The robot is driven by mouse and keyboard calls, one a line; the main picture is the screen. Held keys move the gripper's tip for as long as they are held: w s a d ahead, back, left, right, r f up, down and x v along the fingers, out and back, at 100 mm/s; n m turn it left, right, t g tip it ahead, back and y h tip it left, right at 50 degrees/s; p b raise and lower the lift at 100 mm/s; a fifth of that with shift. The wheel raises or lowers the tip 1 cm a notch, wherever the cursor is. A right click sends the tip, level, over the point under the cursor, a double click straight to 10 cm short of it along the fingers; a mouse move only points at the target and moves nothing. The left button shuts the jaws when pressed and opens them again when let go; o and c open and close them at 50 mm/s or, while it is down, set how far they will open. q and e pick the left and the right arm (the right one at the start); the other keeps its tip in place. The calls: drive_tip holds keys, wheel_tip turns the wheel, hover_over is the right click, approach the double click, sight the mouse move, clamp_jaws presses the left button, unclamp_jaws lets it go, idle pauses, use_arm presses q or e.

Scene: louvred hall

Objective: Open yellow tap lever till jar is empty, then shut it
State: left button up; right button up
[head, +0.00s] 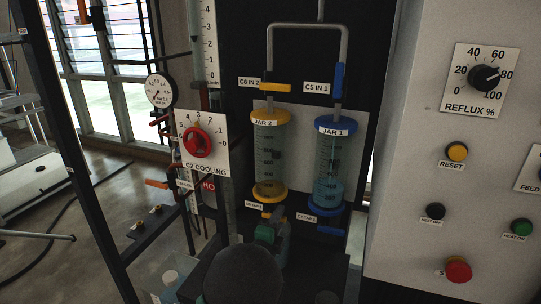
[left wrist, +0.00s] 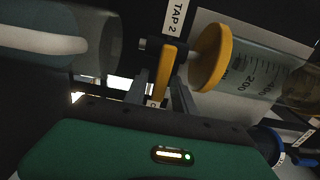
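Jar 2 (head: 268,160) is a clear cylinder with yellow end caps; its liquid level is hard to read. The yellow tap lever (left wrist: 165,72) is beneath its lower cap, by the TAP 2 label, and lies across the jar's axis in the left wrist view. In the head view my gripper mostly hides it. My left gripper (left wrist: 160,97) has its two fingers apart, one on each side of the lever; I cannot tell whether they touch it. The left gripper (head: 270,219) also shows below jar 2 in the head view. My right gripper is not in view.
Jar 1 (head: 331,165), with blue caps and bluish liquid low inside, stands close on the right, with a blue lever (head: 331,231) beneath. A red cooling handwheel (head: 197,142) is to the left. A control panel (head: 410,130) with buttons fills the right side.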

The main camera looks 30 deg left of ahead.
use_arm(q)
drive_tip(key=shift+o, duration=0.6)
drive_tip(key=shift+f, duration=0.1)
drive_tip(key=shift+s, duration=0.1)
drive_tip(key=v, duration=0.7)
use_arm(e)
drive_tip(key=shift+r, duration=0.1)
